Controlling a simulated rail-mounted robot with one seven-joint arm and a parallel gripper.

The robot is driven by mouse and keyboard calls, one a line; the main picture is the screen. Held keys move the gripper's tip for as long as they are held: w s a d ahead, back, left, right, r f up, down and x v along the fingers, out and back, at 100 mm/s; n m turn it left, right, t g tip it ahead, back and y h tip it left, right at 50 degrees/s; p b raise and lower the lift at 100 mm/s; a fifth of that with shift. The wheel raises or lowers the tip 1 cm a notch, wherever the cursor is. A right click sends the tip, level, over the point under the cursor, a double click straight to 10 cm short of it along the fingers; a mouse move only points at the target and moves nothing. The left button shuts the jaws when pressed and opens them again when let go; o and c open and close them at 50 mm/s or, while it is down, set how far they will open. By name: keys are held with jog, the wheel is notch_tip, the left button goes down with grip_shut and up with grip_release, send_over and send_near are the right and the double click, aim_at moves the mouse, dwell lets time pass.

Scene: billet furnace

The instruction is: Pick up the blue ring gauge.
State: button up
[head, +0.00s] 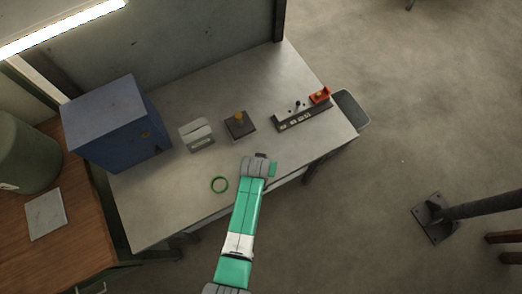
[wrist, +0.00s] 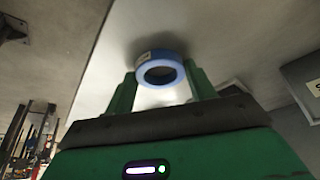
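The blue ring gauge (wrist: 158,57) shows in the wrist view as a thick blue ring with a pale label on its side. It lies on the pale tabletop, ahead of and roughly between my two green fingertips. In the head view my gripper (head: 259,166) is over the front part of the table, and the blue ring is hidden behind my arm.
The grey table (head: 186,207) also bears a blue cabinet (head: 118,128), a small grey box (head: 197,135), a dark block with an orange knob (head: 239,125), and a slotted rack (head: 303,117) with a red item (head: 320,96). The front left of the tabletop is clear.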

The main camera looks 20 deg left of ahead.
jog(key=c, duration=0.5)
jog(key=shift+o, duration=0.2)
jog(key=shift+r, duration=0.6)
notch_tip(320, 180, up, 2)
jog(key=shift+r, duration=0.1)
jog(key=shift+s+r, duration=0.15)
jog(key=shift+s, duration=0.5)
jog(key=s+a+r, duration=0.1)
jog(key=s+a, duration=0.1)
jog(key=s, duration=1.2)
jog(key=shift+s+r, duration=0.2)
jog(key=shift+s, duration=0.1)
